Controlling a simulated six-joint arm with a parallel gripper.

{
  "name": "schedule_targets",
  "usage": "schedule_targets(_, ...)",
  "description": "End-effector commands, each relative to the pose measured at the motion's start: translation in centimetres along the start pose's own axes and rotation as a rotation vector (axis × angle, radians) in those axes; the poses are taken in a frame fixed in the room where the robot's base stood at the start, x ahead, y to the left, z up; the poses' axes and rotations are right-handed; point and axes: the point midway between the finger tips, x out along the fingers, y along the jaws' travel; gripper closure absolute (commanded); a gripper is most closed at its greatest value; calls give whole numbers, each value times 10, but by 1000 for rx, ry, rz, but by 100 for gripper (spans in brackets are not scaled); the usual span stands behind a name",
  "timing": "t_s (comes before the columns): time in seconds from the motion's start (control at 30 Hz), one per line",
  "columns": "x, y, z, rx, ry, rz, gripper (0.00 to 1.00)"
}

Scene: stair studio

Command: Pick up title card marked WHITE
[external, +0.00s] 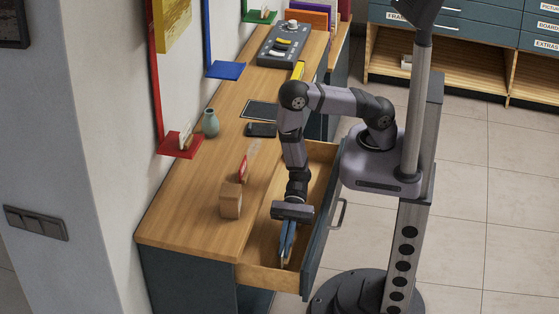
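No card marked WHITE can be read in the external view. My gripper (287,254) points down into the open drawer (266,275) at the front end of the desk. Narrow blue and pale shapes show below its body. I cannot tell whether these are only its fingers or also a card between them. A small red card-like piece (243,168) stands on the desk behind a wooden block (231,200). Small pale cards stand on the red ledge (181,149) and the green ledge (260,17); their lettering is too small to read.
The desk (190,225) also carries a green vase (211,123), a dark phone-like object (261,130), a dark tablet-like panel (260,110) and a control box (285,45). A blue ledge (226,70) juts from the wall. The desk's near left corner is clear.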

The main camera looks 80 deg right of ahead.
Motion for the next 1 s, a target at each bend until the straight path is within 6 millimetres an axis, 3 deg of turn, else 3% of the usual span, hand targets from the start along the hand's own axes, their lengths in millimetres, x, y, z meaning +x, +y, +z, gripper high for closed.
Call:
schedule_targets(0.37, -6, -1, 17, -2, -1, -1, 100)
schedule_targets(1.0, -35, 0, 86, -2, -1, 0, 100)
